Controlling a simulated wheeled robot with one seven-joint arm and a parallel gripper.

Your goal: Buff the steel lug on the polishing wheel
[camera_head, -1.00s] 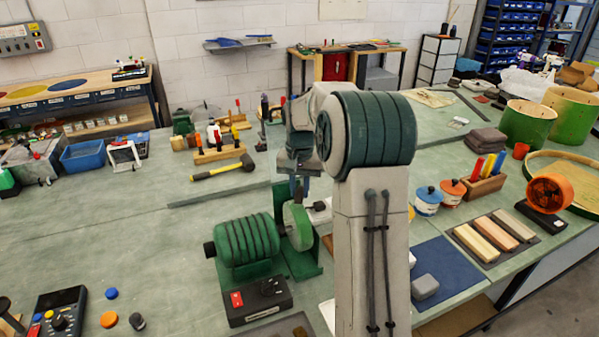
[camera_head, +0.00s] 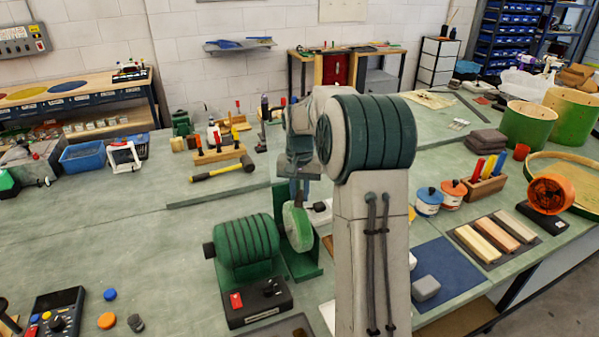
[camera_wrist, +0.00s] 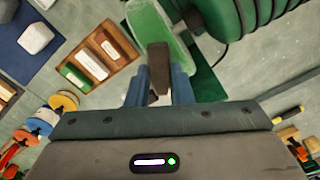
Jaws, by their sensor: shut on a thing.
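The polishing wheel (camera_head: 293,232) is a pale green disc on the right end of the green ribbed grinder motor (camera_head: 245,246). In the wrist view the wheel (camera_wrist: 152,28) is at the top centre, beside the motor (camera_wrist: 225,20). My gripper (camera_wrist: 158,88) has blue fingers, shut on the dark brownish lug (camera_wrist: 158,68). The lug's far end overlaps the wheel's edge in this view; I cannot tell whether they touch. In the head view my gripper (camera_head: 299,190) is just above the wheel, partly hidden by my arm.
A control box with a red switch (camera_head: 236,300) sits in front of the motor.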

